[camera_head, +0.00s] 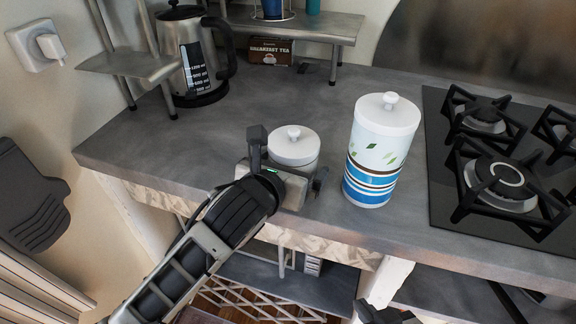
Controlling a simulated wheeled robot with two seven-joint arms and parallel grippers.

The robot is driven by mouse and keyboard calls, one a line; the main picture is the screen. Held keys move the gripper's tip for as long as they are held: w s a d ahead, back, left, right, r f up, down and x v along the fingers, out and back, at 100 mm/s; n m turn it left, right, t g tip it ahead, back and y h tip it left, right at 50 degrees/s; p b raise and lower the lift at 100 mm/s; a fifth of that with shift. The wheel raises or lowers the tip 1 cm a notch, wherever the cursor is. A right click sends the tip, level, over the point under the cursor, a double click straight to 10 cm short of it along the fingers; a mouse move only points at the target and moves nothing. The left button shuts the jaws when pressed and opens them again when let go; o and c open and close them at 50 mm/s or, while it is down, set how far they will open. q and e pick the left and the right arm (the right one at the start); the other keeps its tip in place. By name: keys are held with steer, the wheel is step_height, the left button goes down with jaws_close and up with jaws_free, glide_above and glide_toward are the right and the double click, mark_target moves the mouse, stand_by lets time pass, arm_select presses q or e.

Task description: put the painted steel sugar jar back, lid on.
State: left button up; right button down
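A tall painted jar (376,150), white with green leaves and blue and brown stripes, stands upright on the counter with its white knobbed lid (387,112) on. A shorter jar (299,166) with a white knobbed lid (294,145) on stands left of it; most of its body is hidden. No label shows which holds sugar.
A gas hob (436,205) with black grates lies right of the tall jar. A kettle (188,60) stands back left by a metal shelf (130,64). A tea box (270,52) is under another raised shelf (335,29). The counter behind the jars is clear.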

arm_select(q)
steer(key=shift+s+r, duration=0.1)
steer(key=shift+r, duration=0.1)
steer(key=p+v, duration=0.1)
steer(key=v, duration=1)
steer(key=shift+s+a, duration=0.2)
steer(key=shift+s, duration=0.15)
steer(key=shift+r, duration=0.1)
